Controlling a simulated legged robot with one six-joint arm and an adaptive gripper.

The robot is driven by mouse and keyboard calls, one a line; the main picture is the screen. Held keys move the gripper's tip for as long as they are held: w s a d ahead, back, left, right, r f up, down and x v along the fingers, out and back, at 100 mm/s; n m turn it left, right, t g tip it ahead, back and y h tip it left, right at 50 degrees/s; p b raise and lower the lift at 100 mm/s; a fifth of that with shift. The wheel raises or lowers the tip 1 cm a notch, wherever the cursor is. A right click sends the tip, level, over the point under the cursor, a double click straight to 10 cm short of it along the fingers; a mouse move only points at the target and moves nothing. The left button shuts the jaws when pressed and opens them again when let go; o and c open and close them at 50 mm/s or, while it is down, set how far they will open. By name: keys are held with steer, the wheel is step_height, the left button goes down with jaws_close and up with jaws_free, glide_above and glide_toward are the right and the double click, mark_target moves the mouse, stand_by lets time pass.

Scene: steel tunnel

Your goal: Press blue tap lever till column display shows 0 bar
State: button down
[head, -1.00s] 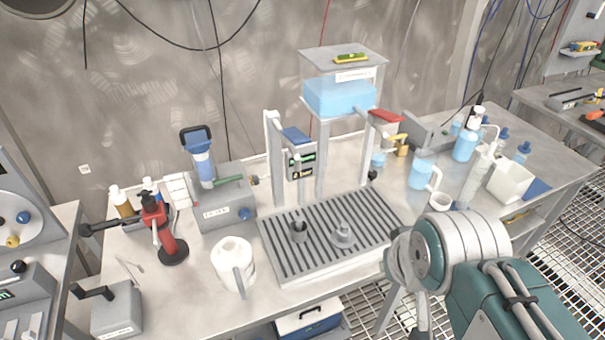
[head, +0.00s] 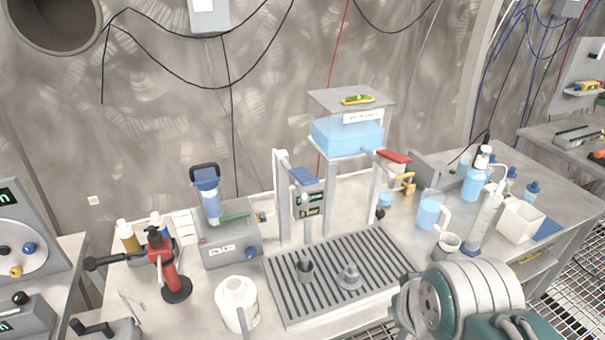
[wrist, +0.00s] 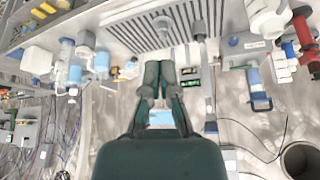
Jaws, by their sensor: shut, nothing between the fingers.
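The blue tap lever (head: 303,176) sits on top of a grey column behind the ribbed drip tray. Below it the column display (head: 308,203) shows lit green and amber figures too small to read. In the wrist view the display (wrist: 190,78) appears just right of my fingertips. The lever is not clear in that view. My gripper (wrist: 167,66) is shut and empty, its two fingertips together, pointing toward the tray side. In the head view only my arm shows at the lower right, and the gripper is out of sight.
The ribbed drip tray (head: 284,297) holds two small grey parts. A clear water tank (head: 347,136) with a red lever (head: 394,156) stands right of the column. A blue-handled device (head: 207,195), a red tool (head: 169,275) and a white jug (head: 236,300) stand left.

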steer(key=w+a+r+n, duration=0.1)
steer(key=w+a+r, duration=0.2)
steer(key=w+r, duration=0.4)
steer(key=w+a+r+n+y, duration=0.1)
steer(key=w+a+r, duration=0.3)
steer(key=w+r, duration=0.3)
steer(key=w+a+r+n+y, duration=0.1)
steer(key=w+a+r, duration=0.2)
steer(key=w+r, duration=0.3)
steer(key=shift+w+a+r+n, duration=0.3)
steer(key=shift+w+r, duration=0.1)
steer(key=shift+w, duration=0.25)
steer(key=shift+f, duration=0.1)
glide_above(304, 176)
steer(key=f, duration=0.8)
steer(key=shift+s+d+f, duration=0.15)
steer(key=shift+s, duration=0.15)
steer(key=f, duration=0.3)
steer(key=shift+s+d+f, duration=0.1)
steer(key=shift+s, duration=0.2)
steer(key=shift+s+f, duration=0.1)
steer(key=shift+f, duration=0.3)
steer(key=shift+f, duration=0.1)
